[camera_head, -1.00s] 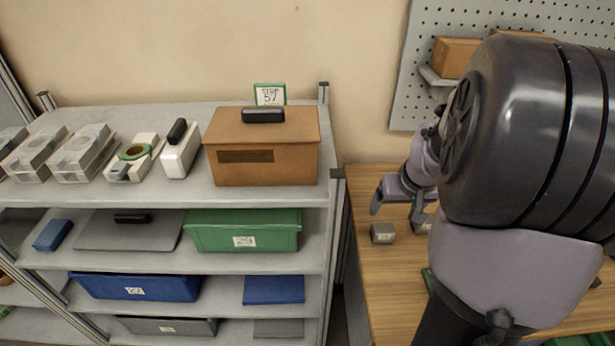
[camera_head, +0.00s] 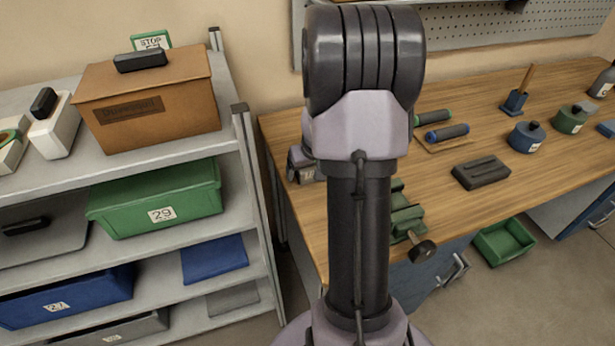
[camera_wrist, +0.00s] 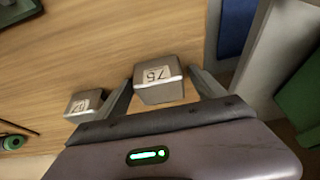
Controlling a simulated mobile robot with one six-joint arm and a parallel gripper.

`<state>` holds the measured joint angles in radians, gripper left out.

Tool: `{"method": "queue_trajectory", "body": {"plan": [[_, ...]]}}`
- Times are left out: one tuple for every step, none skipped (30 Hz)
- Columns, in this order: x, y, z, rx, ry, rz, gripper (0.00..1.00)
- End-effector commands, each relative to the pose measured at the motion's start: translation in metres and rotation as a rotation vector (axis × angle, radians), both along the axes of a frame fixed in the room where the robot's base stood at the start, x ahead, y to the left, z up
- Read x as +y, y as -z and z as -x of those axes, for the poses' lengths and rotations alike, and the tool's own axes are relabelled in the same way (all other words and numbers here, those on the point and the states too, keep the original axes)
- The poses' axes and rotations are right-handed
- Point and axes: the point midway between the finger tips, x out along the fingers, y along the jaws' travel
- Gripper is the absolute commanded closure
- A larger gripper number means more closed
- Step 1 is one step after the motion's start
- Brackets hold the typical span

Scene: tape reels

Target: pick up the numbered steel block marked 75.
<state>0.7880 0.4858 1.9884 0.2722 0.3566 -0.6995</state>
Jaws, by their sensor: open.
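The steel block marked 75 (camera_wrist: 158,82) is a small grey block with a white label on its top face. In the wrist view it sits on the wooden bench between the two fingers of my gripper (camera_wrist: 163,78). The fingers are open, one on each side of the block; I cannot tell whether either touches it. A second steel block (camera_wrist: 85,104) with a partly readable number lies to the left, outside the left finger. In the head view my arm hides most of the gripper and blocks.
The wooden bench (camera_head: 455,195) holds a dark block (camera_head: 481,172), blue-and-black rollers (camera_head: 446,132) and a green vise-like tool (camera_head: 405,215). A shelf with a brown box (camera_head: 150,105) and a green bin (camera_head: 160,200) stands to the left.

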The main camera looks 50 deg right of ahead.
Motion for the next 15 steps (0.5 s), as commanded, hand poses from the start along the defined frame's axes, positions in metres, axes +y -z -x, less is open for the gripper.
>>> {"method": "queue_trajectory", "body": {"plan": [[-0.0002,-0.0009,-0.0003,0.0,0.0,0.001,0.2],[-0.0001,-0.0014,-0.0002,0.0,-0.001,0.002,0.2],[-0.0001,-0.0016,-0.0003,0.0,0.0,0.001,0.2],[-0.0001,-0.0017,-0.0001,-0.001,0.0,0.0,0.22],[0.0,-0.0018,-0.0002,-0.001,0.0,0.0,0.28],[0.0,-0.0018,-0.0002,-0.001,0.0,0.0,0.36],[0.0,-0.0018,-0.0002,-0.001,-0.001,0.001,0.42],[0.0001,-0.0018,0.0,-0.001,-0.001,0.001,0.47],[0.0001,-0.0018,0.0,-0.001,-0.001,0.001,0.55],[0.0001,-0.0018,0.0,-0.001,0.0,0.0,0.61],[0.0001,-0.0018,0.0,-0.001,0.0,0.0,0.67],[0.0001,-0.0018,0.0,-0.001,0.0,0.0,0.75],[0.0001,-0.0019,0.0,-0.001,0.0,0.0,0.81],[0.0001,-0.0019,0.0,-0.001,-0.001,0.001,0.87],[0.0001,-0.0019,0.0,-0.001,0.0,0.0,0.95]]}}
